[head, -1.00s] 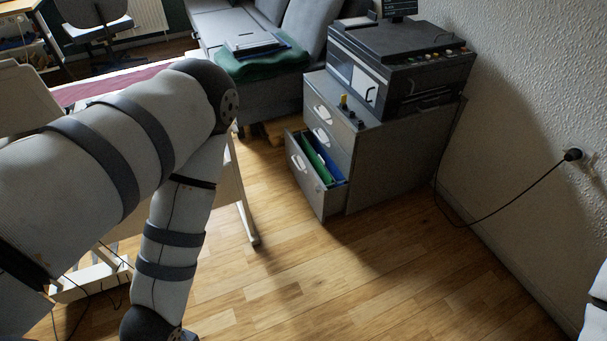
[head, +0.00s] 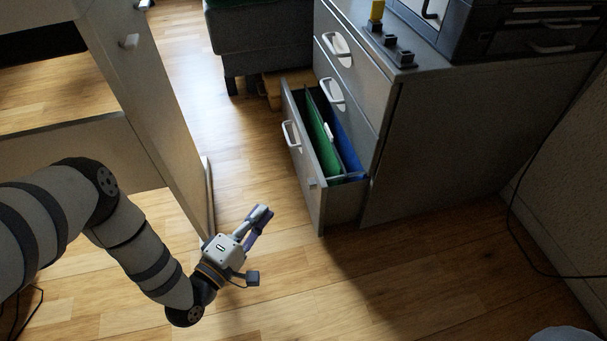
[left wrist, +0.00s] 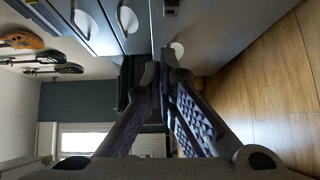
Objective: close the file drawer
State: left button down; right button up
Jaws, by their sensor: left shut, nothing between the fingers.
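The file drawer (head: 305,160) is the bottom drawer of a grey cabinet and is pulled open, with green and blue folders standing inside. Its front has a white handle (head: 290,136). My left gripper (head: 262,212) is shut and empty, low over the floor, left of the drawer front and apart from it in the head view. In the left wrist view, my shut left fingers (left wrist: 163,88) point toward the cabinet's drawer fronts, and a white handle (left wrist: 177,48) shows just beyond the tips. My right gripper is not in view.
The grey cabinet (head: 440,150) stands beside the wall at right, with a dark machine (head: 530,30) on top. A pale panel (head: 150,100) of furniture stands left of my gripper. A dark sofa (head: 255,45) is behind. The wooden floor (head: 350,290) in front is clear.

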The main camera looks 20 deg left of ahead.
pick_arm(q)
jog(key=w+d+b, duration=0.1)
jog(key=w, duration=0.3)
jog(key=w+d+b, duration=0.1)
jog(key=w+d, duration=0.1)
jog(key=w, duration=0.2)
jog(key=w+d+b, duration=0.1)
jog(key=w+b, duration=0.1)
jog(key=w, duration=0.2)
jog(key=shift+w+d+r, duration=0.15)
jog(key=shift+d+r, duration=0.2)
jog(key=shift+d, duration=0.05)
jog(key=shift+d, duration=0.1)
